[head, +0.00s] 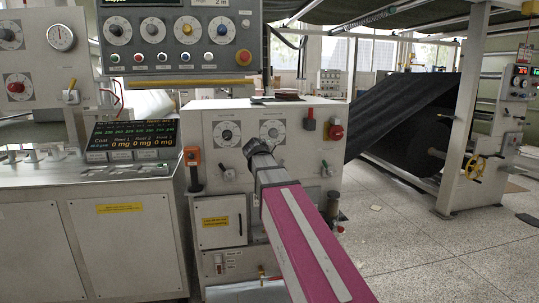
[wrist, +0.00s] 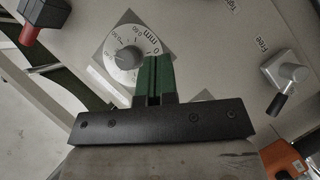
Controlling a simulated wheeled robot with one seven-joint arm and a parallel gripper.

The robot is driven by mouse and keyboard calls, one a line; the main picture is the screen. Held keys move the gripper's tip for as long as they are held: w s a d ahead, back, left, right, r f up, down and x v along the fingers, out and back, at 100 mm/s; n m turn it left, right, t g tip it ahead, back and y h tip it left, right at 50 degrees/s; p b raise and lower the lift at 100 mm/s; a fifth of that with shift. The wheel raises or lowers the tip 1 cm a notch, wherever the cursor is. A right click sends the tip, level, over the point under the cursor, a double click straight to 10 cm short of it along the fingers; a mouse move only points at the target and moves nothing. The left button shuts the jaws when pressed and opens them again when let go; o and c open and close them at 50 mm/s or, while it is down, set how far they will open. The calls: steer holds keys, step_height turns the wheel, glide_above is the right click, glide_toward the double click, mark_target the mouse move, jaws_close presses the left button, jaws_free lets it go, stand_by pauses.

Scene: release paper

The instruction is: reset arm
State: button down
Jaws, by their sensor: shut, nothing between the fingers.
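My magenta arm (head: 298,232) with a white stripe reaches up from the lower right of the head view towards the front of a grey control cabinet. My gripper (head: 255,146) is at the cabinet's upper front, by the two dials. In the wrist view my gripper (wrist: 154,70) has its two green fingers shut together and nothing between them. The fingertips overlap the lower edge of a round white dial (wrist: 125,52) on the panel. Whether they touch it I cannot tell.
The cabinet carries a left dial (head: 227,133), a red switch (head: 335,131) and an orange-topped handle (head: 192,157). The wrist view shows a grey lever (wrist: 284,72) with a black grip. A black sheet roll (head: 410,115) is behind right. Speckled floor (head: 400,235) lies open at right.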

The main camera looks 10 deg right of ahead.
stand_by(0.3)
steer(key=s+f+m+g+y, duration=0.1)
steer(key=s+f+g, duration=0.2)
steer(key=s+f, duration=0.55)
steer(key=s+f+m+g+y, duration=0.2)
steer(key=s+f+g, duration=0.1)
steer(key=f, duration=1.1)
steer(key=s+f+m+g+y, duration=0.1)
steer(key=s+f+g, duration=0.2)
steer(key=s+f, duration=0.55)
steer(key=s+a+f+m+g+y, duration=0.2)
steer(key=s+f+g, duration=0.1)
steer(key=s+f, duration=0.5)
step_height(320, 180, down, 3)
steer(key=shift+f+g+y, duration=0.1)
steer(key=shift+g+y, duration=0.2)
